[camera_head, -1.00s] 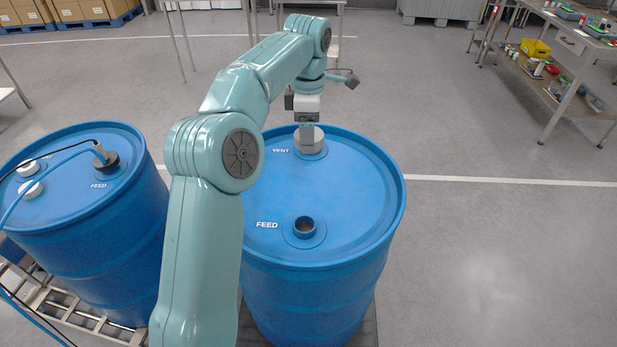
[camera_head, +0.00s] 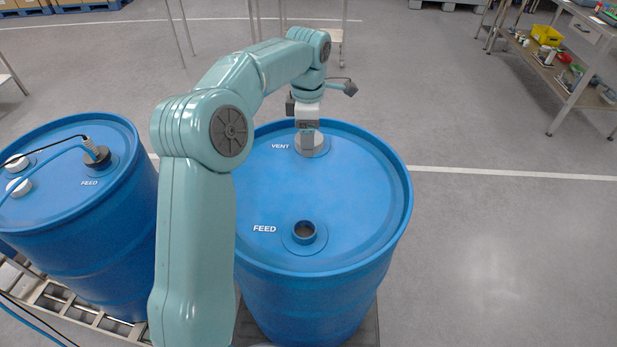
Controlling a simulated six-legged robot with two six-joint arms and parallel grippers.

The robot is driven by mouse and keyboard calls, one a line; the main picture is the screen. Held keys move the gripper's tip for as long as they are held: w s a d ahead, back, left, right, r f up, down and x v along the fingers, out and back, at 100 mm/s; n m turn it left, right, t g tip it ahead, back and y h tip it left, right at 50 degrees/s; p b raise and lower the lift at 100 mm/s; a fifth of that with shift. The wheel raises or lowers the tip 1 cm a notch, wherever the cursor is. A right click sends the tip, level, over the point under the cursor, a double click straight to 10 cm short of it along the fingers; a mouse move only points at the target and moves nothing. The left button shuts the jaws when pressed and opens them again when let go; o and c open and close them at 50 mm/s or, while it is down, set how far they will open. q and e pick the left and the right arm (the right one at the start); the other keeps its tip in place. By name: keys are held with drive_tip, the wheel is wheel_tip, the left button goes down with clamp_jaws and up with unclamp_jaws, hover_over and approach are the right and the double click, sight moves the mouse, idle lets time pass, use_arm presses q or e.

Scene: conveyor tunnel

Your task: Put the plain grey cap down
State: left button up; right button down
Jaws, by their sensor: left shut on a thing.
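My left gripper (camera_head: 308,137) reaches over the nearer blue drum (camera_head: 330,190) from the left. It is shut on the plain grey cap (camera_head: 320,146) at the opening marked VENT. The fingers hide part of the cap and the opening, so I cannot tell whether the cap is fully seated. The cap looks upright and low over the drum top. The FEED opening (camera_head: 304,231) on the same drum is uncovered, with a dark round hole. My right gripper is not in view.
A second blue drum (camera_head: 75,225) stands at left on a roller conveyor (camera_head: 85,311), with white caps (camera_head: 19,187) and a hose fitting (camera_head: 96,155) in its FEED opening. A bench with a shelf (camera_head: 560,70) stands at upper right. The floor at right is clear.

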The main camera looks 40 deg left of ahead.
sight(308, 184)
use_arm(q)
drive_tip(key=f, duration=1.3)
drive_tip(key=shift+s+d+p, duration=0.1)
drive_tip(key=shift+s+p, duration=0.1)
drive_tip(key=shift+p, duration=0.2)
drive_tip(key=shift+w+f, duration=0.1)
drive_tip(key=shift+f, duration=0.1)
drive_tip(key=shift+f+b, duration=0.15)
drive_tip(key=shift+b, duration=0.15)
drive_tip(key=o, duration=1.3)
